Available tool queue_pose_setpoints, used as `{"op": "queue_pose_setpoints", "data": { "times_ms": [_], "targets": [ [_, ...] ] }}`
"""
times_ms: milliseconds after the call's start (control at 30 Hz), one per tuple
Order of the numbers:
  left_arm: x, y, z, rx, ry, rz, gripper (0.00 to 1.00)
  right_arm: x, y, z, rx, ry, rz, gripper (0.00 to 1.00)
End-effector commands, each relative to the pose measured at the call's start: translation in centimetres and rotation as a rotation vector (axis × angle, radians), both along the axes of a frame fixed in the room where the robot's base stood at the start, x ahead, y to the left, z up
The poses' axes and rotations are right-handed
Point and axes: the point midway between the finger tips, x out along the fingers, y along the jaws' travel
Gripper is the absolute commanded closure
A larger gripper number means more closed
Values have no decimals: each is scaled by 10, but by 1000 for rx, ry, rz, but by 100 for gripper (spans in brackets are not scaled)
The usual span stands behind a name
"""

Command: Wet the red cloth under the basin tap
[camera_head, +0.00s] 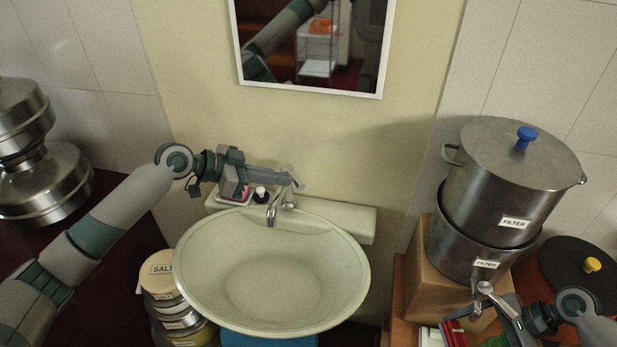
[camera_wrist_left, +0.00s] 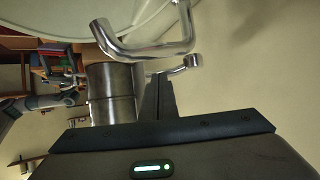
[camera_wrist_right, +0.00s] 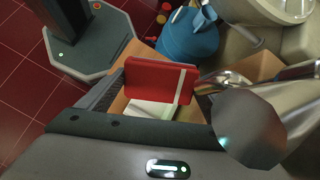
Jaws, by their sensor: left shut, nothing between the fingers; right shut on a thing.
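The pale basin (camera_head: 215,265) is empty in the head view, with its chrome tap (camera_head: 272,213) at the back rim. My left gripper (camera_head: 292,181) is shut and empty close by the tap's top. In the left wrist view the tap (camera_wrist_left: 150,50) lies just beyond the fingers; I cannot tell whether they touch. No running water shows. My right gripper (camera_wrist_right: 150,95) is at the lower right of the head view, shut on a folded red thing with a white stripe, apparently the red cloth (camera_wrist_right: 152,80). The cloth also shows in the head view (camera_head: 454,334).
Steel filter pots (camera_head: 510,185) stand on a wooden box (camera_head: 417,280), with a metal tap (camera_head: 484,288) close to my right gripper. Stacked tins (camera_head: 162,287) stand left of the basin. A blue container (camera_wrist_right: 188,35) is below it. A mirror (camera_head: 310,45) hangs above.

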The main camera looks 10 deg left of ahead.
Motion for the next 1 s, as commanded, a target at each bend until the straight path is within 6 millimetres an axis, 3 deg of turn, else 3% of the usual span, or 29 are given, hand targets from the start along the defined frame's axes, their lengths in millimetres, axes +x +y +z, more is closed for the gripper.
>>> {"op": "queue_pose_setpoints", "data": {
  "times_ms": [600,1000],
  "targets": [
    [-40,76,45,0,0,1,100,0,0,2,0,0,0,36],
    [-45,85,52,-2,0,0,100,0,0,2,0,0,0,36]
  ]
}}
